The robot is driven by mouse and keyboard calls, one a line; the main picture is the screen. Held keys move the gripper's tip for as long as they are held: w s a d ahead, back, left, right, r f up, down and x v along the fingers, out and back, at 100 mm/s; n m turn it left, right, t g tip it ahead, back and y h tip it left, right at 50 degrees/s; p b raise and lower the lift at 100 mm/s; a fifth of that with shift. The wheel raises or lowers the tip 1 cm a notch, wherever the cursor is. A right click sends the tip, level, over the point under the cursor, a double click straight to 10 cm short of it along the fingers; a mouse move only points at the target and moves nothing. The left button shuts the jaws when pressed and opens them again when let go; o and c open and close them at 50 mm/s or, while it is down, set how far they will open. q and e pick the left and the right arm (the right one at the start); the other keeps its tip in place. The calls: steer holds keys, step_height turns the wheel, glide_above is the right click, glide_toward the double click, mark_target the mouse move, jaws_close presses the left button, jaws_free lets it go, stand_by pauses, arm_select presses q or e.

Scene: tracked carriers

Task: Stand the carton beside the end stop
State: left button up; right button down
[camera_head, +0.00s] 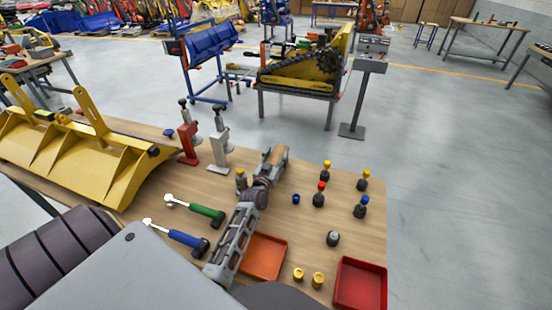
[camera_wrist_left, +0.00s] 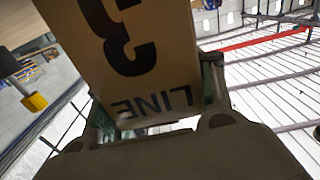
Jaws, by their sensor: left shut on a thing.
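In the left wrist view a tan carton (camera_wrist_left: 172,72) with black print, "LINE" and a large 3, stands between the fingers of my left gripper. The print is upside down there, and the carton's far end runs out of the frame. In the head view my left gripper (camera_head: 275,153) is above the wooden table, shut on the carton, of which only a small tan part (camera_head: 277,160) shows between the fingers. I cannot make out the end stop in either view. My right gripper is not in view.
A red stand (camera_head: 188,140) and a grey stand (camera_head: 219,145) are left of the gripper. An orange tray (camera_head: 264,258), a red tray (camera_head: 360,285) and several small bottles are to the right. A yellow bucket (camera_head: 82,160) fills the left.

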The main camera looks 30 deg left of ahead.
arm_select(q)
steer(key=o, duration=1.5)
steer(key=shift+o, duration=0.2)
steer(key=shift+r, duration=0.1)
steer(key=shift+b+v, duration=0.35)
steer(key=shift+v, duration=5.7)
steer(key=shift+o, duration=0.2)
